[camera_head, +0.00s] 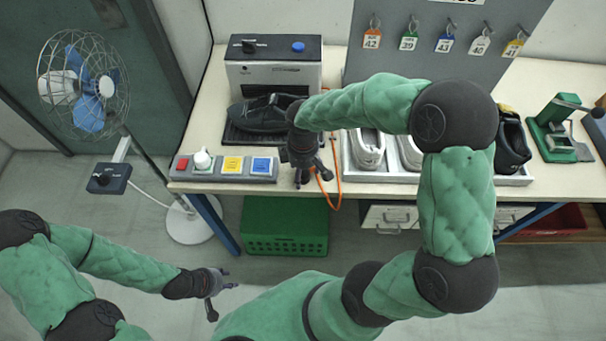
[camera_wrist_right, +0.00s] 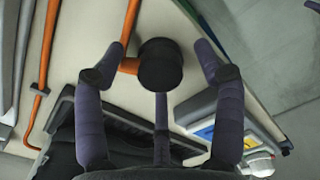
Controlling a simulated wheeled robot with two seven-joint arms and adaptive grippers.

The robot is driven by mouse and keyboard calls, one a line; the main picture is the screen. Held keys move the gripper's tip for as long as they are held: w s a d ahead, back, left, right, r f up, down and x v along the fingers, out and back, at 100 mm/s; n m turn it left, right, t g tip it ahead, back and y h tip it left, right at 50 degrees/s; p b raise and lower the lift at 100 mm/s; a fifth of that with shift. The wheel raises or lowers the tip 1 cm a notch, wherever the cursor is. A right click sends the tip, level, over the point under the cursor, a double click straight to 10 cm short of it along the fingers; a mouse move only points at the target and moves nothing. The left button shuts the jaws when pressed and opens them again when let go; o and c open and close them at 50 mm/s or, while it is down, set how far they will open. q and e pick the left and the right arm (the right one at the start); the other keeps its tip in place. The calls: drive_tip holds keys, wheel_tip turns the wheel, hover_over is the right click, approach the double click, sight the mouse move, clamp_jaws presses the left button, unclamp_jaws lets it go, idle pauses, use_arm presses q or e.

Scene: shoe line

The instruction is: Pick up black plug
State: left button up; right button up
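The black plug (camera_wrist_right: 160,65), a dark round piece joined to an orange cable (camera_wrist_right: 130,66), lies on the table between the spread fingers of my right gripper (camera_wrist_right: 158,52) in the right wrist view. Gaps show on both sides between it and the side fingers; the third finger's tip is close below it, and I cannot tell if they touch. In the head view my right gripper (camera_head: 312,176) points down at the table's front edge and hides the plug. My left gripper (camera_head: 226,298) is open and empty, low in front of the table.
A panel (camera_head: 254,178) with colored pads and a white knob (camera_head: 202,160) stands left of my right gripper. A black shoe (camera_head: 262,114) lies behind, at the grey machine (camera_head: 274,70). A shoe tray (camera_head: 350,172) is to the right. A green crate (camera_head: 286,243) stands below the table.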

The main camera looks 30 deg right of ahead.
drive_tip(key=c, duration=1.2)
